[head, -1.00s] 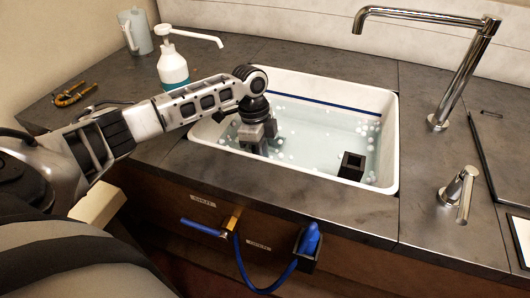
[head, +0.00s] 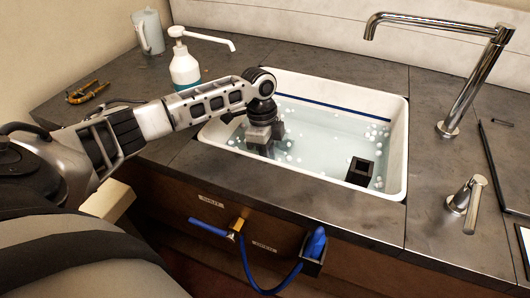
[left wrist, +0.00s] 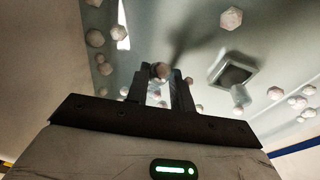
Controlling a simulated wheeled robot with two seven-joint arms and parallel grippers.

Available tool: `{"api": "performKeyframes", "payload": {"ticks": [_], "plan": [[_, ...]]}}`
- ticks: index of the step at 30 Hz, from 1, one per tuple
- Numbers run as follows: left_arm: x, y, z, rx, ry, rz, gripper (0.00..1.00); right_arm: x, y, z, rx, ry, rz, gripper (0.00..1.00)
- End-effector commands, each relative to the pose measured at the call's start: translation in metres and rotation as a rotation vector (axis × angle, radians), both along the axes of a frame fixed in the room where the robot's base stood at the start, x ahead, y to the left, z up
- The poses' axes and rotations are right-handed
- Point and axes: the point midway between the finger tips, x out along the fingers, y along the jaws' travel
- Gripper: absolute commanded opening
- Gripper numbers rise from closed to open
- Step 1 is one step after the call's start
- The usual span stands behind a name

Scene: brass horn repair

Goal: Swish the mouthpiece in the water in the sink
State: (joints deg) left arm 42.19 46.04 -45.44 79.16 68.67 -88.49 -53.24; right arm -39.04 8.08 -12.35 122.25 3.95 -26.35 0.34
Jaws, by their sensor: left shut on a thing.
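The white sink (head: 402,160) holds pale water (head: 322,140) with several small whitish bubbles or balls on it. My left gripper (head: 258,150) points down into the left part of the sink, its fingertips at or under the water. In the left wrist view the fingers (left wrist: 160,85) are shut on a small, roundish brownish thing (left wrist: 160,71), which I take to be the mouthpiece. Most of it is hidden, and the head view does not show it. My right gripper is not in view.
A dark square box (head: 360,171) stands in the sink's right part. A chrome faucet (head: 470,85) and a lever (head: 467,200) are to the right. A soap pump bottle (head: 185,68), a jug (head: 148,32) and a brass piece (head: 86,92) stand left. A blue hose (head: 250,275) hangs in front.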

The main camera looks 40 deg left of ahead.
Motion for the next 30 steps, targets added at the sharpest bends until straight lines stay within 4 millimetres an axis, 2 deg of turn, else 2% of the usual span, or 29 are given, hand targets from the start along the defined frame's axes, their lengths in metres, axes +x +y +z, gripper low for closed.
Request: {"api": "performKeyframes", "payload": {"ticks": [15,30], "plan": [[0.005,-0.019,0.001,0.000,-0.001,0.000,0.00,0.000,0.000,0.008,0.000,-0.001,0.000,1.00],[0.004,-0.016,0.001,0.000,-0.001,0.001,0.00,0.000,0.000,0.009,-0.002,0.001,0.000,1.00]]}}
